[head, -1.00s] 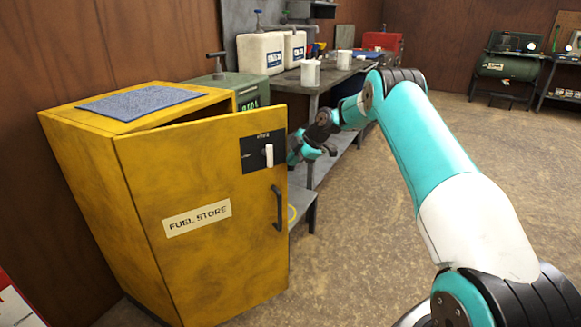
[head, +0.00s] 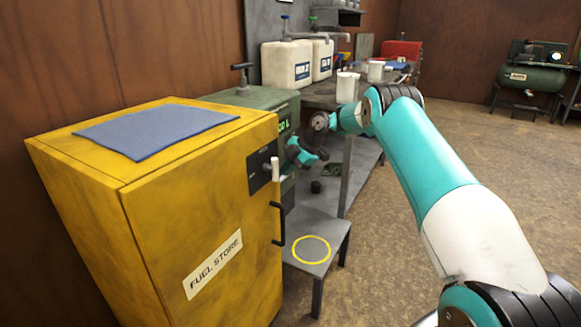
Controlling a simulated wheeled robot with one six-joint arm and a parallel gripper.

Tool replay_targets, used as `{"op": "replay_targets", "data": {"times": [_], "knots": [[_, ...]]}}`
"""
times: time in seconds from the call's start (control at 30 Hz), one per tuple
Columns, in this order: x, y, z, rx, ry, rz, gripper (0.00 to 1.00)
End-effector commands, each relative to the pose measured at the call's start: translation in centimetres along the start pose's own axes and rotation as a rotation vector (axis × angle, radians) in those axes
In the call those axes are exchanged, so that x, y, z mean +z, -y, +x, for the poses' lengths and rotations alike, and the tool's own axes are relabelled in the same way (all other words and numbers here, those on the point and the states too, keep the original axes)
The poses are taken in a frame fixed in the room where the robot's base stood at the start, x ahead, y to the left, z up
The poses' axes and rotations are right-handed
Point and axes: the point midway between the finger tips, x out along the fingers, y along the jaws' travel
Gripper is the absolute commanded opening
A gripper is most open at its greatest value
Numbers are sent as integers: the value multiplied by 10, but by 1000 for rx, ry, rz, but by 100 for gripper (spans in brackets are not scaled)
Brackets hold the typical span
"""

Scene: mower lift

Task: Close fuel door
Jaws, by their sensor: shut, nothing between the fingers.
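The yellow fuel store cabinet (head: 75,200) stands at the left in the head view. Its door (head: 205,230) carries a FUEL STORE label (head: 213,263), a black handle (head: 279,223) and a dark latch plate with a white lever (head: 275,169). The door lies flush, or nearly so, against the cabinet front; I cannot tell whether it is latched. My gripper (head: 318,156) is beyond the door's handle edge, apart from the lever in the picture. Its fingers are small and partly hard to make out; it is shut and holds nothing visible.
A blue-grey mat (head: 155,130) lies on the cabinet top. A low grey stand (head: 325,227) with a yellow ring is beside the door. A green machine (head: 285,108) and a workbench (head: 320,97) with white jugs (head: 287,66) stand behind.

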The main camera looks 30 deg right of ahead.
Motion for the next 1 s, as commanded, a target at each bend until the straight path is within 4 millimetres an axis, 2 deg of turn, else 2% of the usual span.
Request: {"op": "replay_targets", "data": {"times": [0.03, 0.37, 0.53, 0.67, 0.77, 0.8, 0.9, 1.0], "knots": [[-8, -11, 5, 29, -1, -13, 0], [-8, -11, 5, 30, 1, -11, 0], [-7, -8, 5, 26, 1, -11, 0], [-4, 3, -1, 15, -1, -13, 0], [3, 16, -10, 3, -1, -11, 0], [4, 18, -19, 1, 0, -12, 0], [7, 14, -50, 2, 0, -12, 0], [6, 11, -72, -1, -2, -14, 0]]}}
